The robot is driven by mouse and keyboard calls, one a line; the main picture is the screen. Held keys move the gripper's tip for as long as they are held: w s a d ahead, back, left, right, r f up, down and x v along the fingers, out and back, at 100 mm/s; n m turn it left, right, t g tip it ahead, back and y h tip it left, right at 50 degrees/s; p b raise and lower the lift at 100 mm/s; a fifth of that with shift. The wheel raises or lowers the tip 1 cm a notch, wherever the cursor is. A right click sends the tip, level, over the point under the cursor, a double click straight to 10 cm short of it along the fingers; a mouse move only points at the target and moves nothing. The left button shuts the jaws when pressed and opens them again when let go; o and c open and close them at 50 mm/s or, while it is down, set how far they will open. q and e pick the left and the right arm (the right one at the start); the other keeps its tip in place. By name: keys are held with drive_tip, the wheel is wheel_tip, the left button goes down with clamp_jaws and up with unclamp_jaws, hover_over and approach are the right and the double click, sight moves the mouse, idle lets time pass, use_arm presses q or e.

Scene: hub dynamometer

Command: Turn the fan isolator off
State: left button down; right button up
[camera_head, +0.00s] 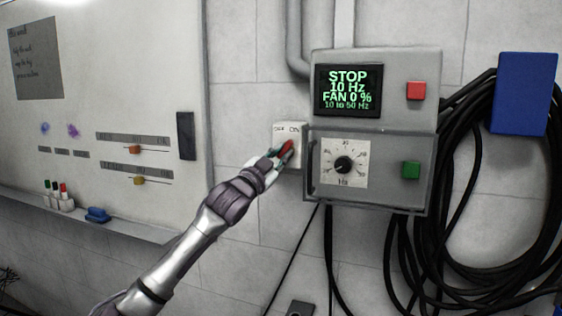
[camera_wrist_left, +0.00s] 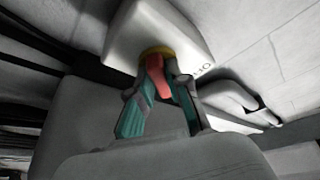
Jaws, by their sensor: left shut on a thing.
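The fan isolator (camera_head: 291,131) is a small pale box on the wall, left of the grey control box, with OFF and ON printed on its top. In the left wrist view the teal-padded fingers of the left gripper (camera_wrist_left: 167,95) close around the red handle (camera_wrist_left: 182,85), in front of a yellow ring (camera_wrist_left: 155,53) on the isolator box (camera_wrist_left: 160,30). My right gripper is not in view.
The grey control box (camera_head: 318,60) has a screen (camera_head: 348,90) reading STOP, 10 Hz, FAN 0 %, a red button (camera_head: 416,90), a green button (camera_head: 411,170) and a dial (camera_head: 343,164). Black cables (camera_head: 462,180) hang at right. A whiteboard (camera_head: 110,90) is at left.

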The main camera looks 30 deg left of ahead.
use_arm(q)
drive_tip(key=n+g+y, duration=0.1)
drive_tip(key=n+y, duration=0.2)
drive_tip(key=n, duration=0.4)
drive_tip(key=n+g+y, duration=0.1)
drive_tip(key=n+y, duration=0.2)
drive_tip(key=n, duration=0.4)
drive_tip(key=n+y+b, duration=0.1)
drive_tip(key=n+y, duration=0.3)
drive_tip(key=n, duration=0.3)
drive_tip(key=shift+w+d+g, duration=0.1)
drive_tip(key=shift+d+g, duration=0.25)
drive_tip(key=shift+g, duration=0.05)
drive_tip(key=shift+n+y, duration=0.3)
drive_tip(key=shift+n, duration=0.4)
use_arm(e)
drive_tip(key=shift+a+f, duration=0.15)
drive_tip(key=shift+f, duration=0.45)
use_arm(q)
drive_tip(key=shift+g+p, duration=0.3)
drive_tip(key=shift+p, duration=0.05)
drive_tip(key=c, duration=1.1)
unclamp_jaws()
drive_tip(key=shift+a, duration=0.1)
drive_tip(key=v, duration=0.7)
drive_tip(key=shift+s+f, duration=0.1)
drive_tip(key=shift+s, duration=0.15)
